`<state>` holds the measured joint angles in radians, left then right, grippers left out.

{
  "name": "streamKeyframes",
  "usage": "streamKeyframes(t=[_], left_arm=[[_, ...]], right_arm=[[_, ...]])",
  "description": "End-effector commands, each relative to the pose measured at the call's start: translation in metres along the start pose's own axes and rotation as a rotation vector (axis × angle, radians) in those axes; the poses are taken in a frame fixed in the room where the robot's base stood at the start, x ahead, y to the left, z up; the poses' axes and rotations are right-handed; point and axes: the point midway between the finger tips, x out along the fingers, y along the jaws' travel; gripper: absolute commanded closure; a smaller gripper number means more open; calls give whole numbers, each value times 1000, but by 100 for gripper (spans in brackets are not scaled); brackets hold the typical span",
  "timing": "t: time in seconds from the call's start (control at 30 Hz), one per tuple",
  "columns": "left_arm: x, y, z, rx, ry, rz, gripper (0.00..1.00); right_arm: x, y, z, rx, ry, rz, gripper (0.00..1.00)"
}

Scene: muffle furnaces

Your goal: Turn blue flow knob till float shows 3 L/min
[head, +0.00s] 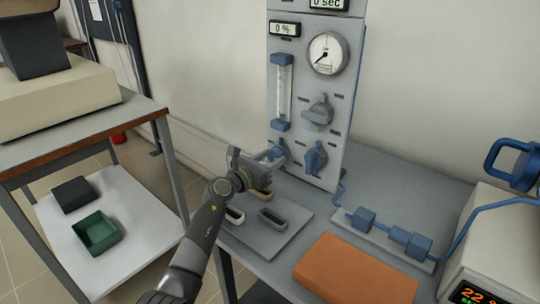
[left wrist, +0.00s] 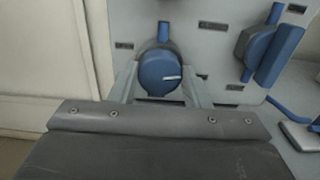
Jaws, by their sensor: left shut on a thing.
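The blue flow knob (left wrist: 158,72) faces me in the left wrist view, with a short white mark pointing to the right. It sits low on the grey panel (head: 345,100), below the clear flow tube (head: 284,90) with blue end caps. The float inside the tube is too small to make out. My left gripper (head: 273,155) reaches the panel and its two fingers are shut on the knob, one on each side. In the head view the gripper partly hides the knob. My right gripper is not in view.
Right of the knob are a blue lever valve (head: 315,157) and a grey valve (head: 319,111). A round gauge (head: 327,53) is above. A tray (head: 285,243) with small boats, an orange block (head: 355,272) and blue pipe fittings (head: 408,243) occupy the table.

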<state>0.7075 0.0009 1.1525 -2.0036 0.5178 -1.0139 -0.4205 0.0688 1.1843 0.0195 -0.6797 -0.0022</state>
Motion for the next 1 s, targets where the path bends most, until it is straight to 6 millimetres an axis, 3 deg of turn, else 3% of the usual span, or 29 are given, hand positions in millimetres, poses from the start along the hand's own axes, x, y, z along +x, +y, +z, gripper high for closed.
streamKeyframes(t=[0.3, 1.0], left_arm=[[0, 1, 2, -179, 2, 1, 80], [0, 2, 0, -420, 0, 0, 80]], right_arm=[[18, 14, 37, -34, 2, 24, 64], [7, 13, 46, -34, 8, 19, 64]])
